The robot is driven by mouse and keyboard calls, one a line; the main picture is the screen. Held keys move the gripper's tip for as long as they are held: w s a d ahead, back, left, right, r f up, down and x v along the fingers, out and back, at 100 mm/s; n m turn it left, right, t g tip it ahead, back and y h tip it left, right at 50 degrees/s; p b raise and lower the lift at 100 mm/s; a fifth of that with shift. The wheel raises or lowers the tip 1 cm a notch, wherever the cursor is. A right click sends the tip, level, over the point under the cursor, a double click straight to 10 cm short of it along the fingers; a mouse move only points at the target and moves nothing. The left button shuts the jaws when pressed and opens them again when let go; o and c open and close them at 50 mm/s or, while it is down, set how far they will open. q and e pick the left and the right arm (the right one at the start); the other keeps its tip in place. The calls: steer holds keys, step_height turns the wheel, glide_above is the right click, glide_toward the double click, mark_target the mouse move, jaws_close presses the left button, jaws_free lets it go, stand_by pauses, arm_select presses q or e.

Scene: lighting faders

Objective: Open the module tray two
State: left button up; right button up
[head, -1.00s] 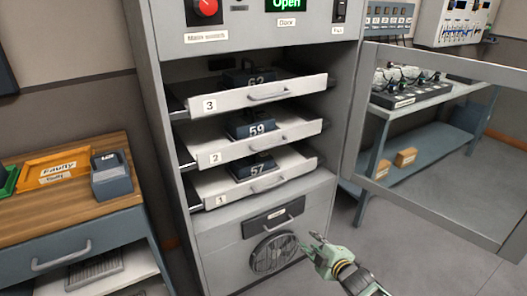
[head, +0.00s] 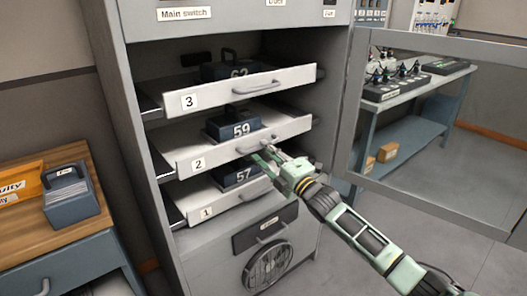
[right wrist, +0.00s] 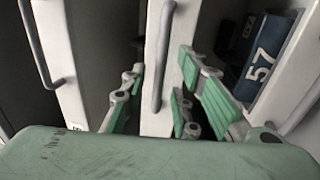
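Module tray two (head: 183,155) is the middle of three grey trays in the cabinet. It has a "2" label, a bar handle (head: 255,143) and a dark module marked 59 (head: 232,126). Its front lines up roughly with the trays above and below. My right gripper (head: 268,157) is at its front, by the handle. In the right wrist view, the tray two handle (right wrist: 163,55) lies between the spread fingers, which look open; I cannot tell whether they touch it. My left gripper is not in view.
Tray 3 (head: 215,98) is above and tray 1 (head: 195,203) below, holding module 57 (head: 232,178). The open cabinet door (head: 430,205) stands to the right, close to my right arm. A wooden-topped bench (head: 75,235) with a dark module (head: 70,200) is at left.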

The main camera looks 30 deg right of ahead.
steer(key=shift+x, duration=0.8)
jaws_close()
